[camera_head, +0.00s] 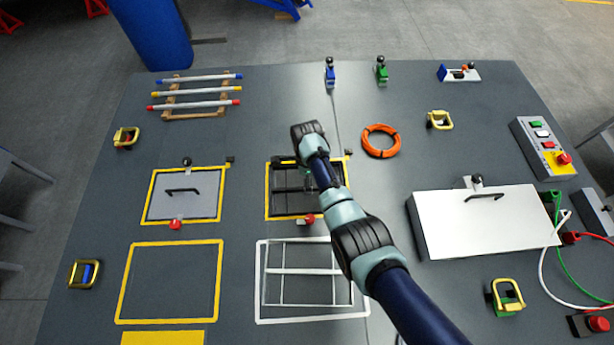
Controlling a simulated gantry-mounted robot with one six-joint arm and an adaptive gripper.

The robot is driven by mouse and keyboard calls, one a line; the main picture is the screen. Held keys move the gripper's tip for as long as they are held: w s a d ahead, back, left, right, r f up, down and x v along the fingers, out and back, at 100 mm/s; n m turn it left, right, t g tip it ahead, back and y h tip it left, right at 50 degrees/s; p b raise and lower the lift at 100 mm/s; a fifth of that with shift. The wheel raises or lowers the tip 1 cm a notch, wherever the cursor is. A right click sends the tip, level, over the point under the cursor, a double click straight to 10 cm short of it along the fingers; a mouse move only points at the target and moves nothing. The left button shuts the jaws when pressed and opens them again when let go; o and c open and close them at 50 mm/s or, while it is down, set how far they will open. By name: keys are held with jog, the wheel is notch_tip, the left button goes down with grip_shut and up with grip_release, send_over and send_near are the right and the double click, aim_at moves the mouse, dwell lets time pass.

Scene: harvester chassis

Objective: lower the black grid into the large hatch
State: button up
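A black grid (290,202) with thin dark bars shows at the yellow-framed opening (267,197) in the middle of the deck. My arm reaches over this opening from the lower right. My gripper (309,178) is mostly hidden behind my wrist, above the grid area. Its fingers are too small and covered to tell whether they are open, or shut on the grid. I cannot tell whether the grid is resting in the opening or held just above it. The right part of the opening is hidden by my arm.
A red knob (308,219) sits at the opening's front edge. A closed hatch with a handle (182,191) lies left, and a white frame (262,290) lies in front. An orange cable coil (381,141) and a white-lidded box (485,222) are right. The yellow outline (121,290) encloses bare deck.

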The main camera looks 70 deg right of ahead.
notch_tip(320, 180, up, 4)
jog(key=p, duration=0.3)
jog(key=shift+r+p, duration=0.2)
jog(key=shift+p, duration=0.1)
dwell(0.5)
